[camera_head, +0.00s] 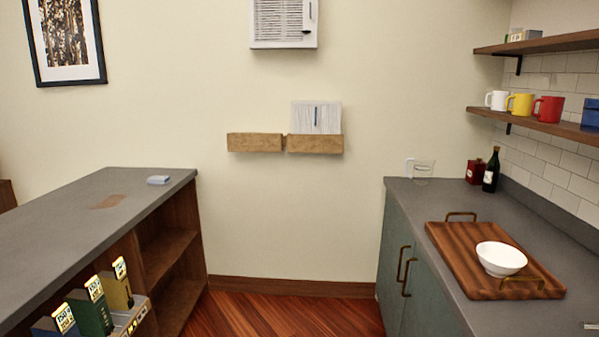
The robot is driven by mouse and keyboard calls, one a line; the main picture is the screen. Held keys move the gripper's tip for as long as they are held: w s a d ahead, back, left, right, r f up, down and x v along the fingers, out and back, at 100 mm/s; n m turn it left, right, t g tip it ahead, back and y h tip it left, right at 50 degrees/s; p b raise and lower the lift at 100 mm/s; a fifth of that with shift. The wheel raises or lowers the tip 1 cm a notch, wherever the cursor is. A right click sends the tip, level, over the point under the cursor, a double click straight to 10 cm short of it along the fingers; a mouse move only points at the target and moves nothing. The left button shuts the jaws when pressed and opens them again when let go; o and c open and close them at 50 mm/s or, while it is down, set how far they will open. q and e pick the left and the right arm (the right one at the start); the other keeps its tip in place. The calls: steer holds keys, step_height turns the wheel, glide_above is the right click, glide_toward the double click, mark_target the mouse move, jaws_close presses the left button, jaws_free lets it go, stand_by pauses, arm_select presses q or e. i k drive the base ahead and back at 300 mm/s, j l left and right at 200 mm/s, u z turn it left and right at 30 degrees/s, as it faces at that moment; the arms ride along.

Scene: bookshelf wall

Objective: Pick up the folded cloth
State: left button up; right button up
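A small light blue-grey folded item (158,180), which looks like the folded cloth, lies flat near the far right corner of the grey-topped left counter (70,235). Nothing covers it. It is small in the picture, so its folds are hard to make out. Neither of my grippers is in the head view.
A flat brown patch (109,201) lies on the left counter; binders (92,312) stand below its edge. The right counter (405,190) holds a wooden tray (455,262) with a white bowl (501,258), a dark bottle (491,170) and a clear glass (423,170). Wooden floor lies between the counters.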

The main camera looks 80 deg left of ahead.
mark_target(155, 178)
steer(key=u, duration=3.65)
steer(key=i+l+u, duration=0.4)
steer(key=i+l, duration=1)
